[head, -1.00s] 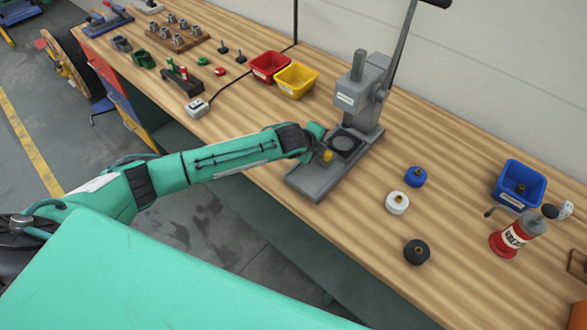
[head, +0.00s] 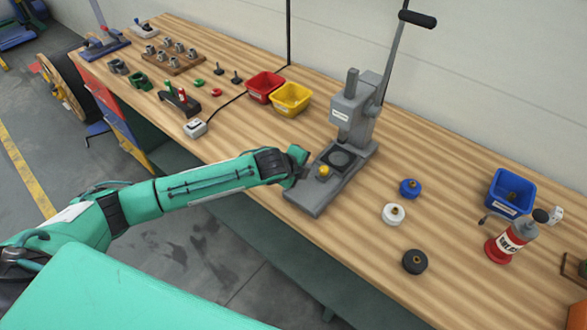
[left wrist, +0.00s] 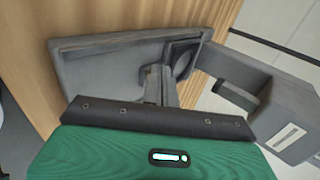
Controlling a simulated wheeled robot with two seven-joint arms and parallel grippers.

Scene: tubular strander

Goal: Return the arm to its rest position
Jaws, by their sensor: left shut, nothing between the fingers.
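My left arm (head: 210,179) is green and reaches in from the left over the front edge of the workbench. My left gripper (head: 303,173) is shut and empty, beside the near left side of the grey arbor press (head: 360,110). In the left wrist view its fingers (left wrist: 160,84) show in front of the press base (left wrist: 95,70). A small yellow part (head: 324,171) sits on the press base just right of the gripper. I cannot tell whether the fingers touch the press. My right gripper is not in view.
Red (head: 265,86) and yellow (head: 290,99) bins stand behind my gripper. Blue (head: 410,188), white (head: 393,214) and black (head: 415,262) round parts lie right of the press. Floor is clear in front.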

